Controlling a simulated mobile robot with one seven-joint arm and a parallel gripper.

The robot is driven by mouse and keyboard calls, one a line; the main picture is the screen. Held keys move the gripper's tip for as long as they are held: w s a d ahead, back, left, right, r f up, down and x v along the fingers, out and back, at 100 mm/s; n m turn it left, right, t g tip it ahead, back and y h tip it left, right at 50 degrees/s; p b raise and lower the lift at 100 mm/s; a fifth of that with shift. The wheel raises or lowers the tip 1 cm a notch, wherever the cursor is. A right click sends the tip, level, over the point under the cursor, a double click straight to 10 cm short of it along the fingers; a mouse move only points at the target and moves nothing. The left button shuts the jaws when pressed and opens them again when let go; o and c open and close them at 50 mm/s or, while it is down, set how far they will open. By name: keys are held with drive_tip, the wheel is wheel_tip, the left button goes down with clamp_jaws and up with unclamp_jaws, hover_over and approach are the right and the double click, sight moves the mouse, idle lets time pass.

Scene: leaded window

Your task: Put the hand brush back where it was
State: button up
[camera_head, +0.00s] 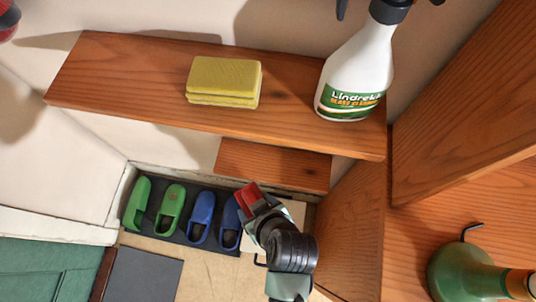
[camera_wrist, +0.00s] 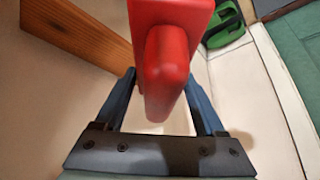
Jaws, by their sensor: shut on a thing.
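The hand brush appears as a red body with a rounded red handle (camera_wrist: 168,75) in the wrist view. My gripper (camera_wrist: 158,85) is shut on that handle, one blue-grey finger on each side. In the head view only a small red part of the brush (camera_head: 248,195) shows at the tip of my gripper (camera_head: 259,206). It is seen from above, in front of the lower part of the wall and near the row of shoes. The bristles cannot be made out.
A wooden shelf (camera_head: 140,85) carries a yellow sponge (camera_head: 224,80) and a white spray bottle (camera_head: 357,65). A smaller shelf (camera_head: 275,167) is below. Green shoes (camera_head: 170,208) and blue shoes (camera_head: 202,217) stand on a dark mat. A green bottle (camera_head: 462,275) is at right.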

drive_tip(key=s+a+n+g+y+b, duration=0.2)
drive_tip(key=s+n+b, duration=0.3)
drive_tip(key=w+d+b, duration=0.1)
drive_tip(key=w+d, duration=0.2)
drive_tip(key=w, duration=1.7)
drive_tip(key=shift+s+d+f+b, duration=0.1)
drive_tip(key=shift+f+b, duration=0.45)
drive_tip(key=shift+f, duration=1)
drive_tip(key=shift+s+d+f+b, duration=0.1)
drive_tip(key=shift+f+b, duration=0.4)
drive_tip(key=shift+f, duration=1.05)
drive_tip(key=shift+f, duration=0.1)
drive_tip(key=o, duration=1.3)
